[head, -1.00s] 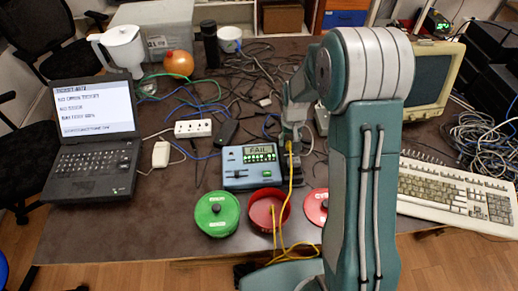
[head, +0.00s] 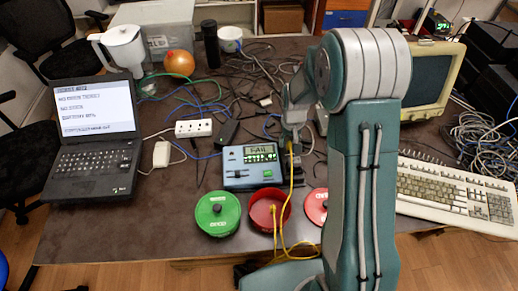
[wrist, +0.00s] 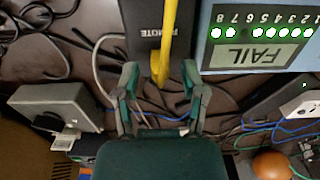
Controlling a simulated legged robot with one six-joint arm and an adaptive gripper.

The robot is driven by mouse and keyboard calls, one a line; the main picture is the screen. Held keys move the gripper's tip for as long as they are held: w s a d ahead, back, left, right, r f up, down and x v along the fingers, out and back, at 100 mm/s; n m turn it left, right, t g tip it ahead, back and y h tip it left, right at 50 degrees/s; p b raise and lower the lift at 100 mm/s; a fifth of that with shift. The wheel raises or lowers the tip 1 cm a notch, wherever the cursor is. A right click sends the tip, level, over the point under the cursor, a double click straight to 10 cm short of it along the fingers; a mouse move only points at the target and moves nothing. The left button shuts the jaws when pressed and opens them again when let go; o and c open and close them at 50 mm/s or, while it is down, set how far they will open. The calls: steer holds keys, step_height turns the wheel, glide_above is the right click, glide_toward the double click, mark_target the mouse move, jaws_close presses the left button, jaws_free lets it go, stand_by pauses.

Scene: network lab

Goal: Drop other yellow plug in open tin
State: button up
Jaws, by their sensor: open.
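The open red tin (head: 256,216) stands at the front of the table, with one yellow plug (head: 274,209) and its cable inside. A yellow cable (head: 291,175) runs up from the front to my gripper (head: 289,140). In the wrist view my gripper (wrist: 158,92) is open, and the other yellow plug (wrist: 161,70) lies between its spread fingers, with gaps at both sides. It is over the black remote unit (wrist: 143,30); whether it is seated there is hidden.
The blue tester (head: 240,180) showing FAIL stands behind the tin. A green lidded tin (head: 217,225) is left of it, and a red lid or tin (head: 314,207) right, partly behind my arm. A laptop (head: 93,165), power strip (head: 193,128) and loose cables surround them.

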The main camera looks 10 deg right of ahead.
jaws_close()
steer(key=shift+r, duration=0.25)
steer(key=shift+r, duration=2)
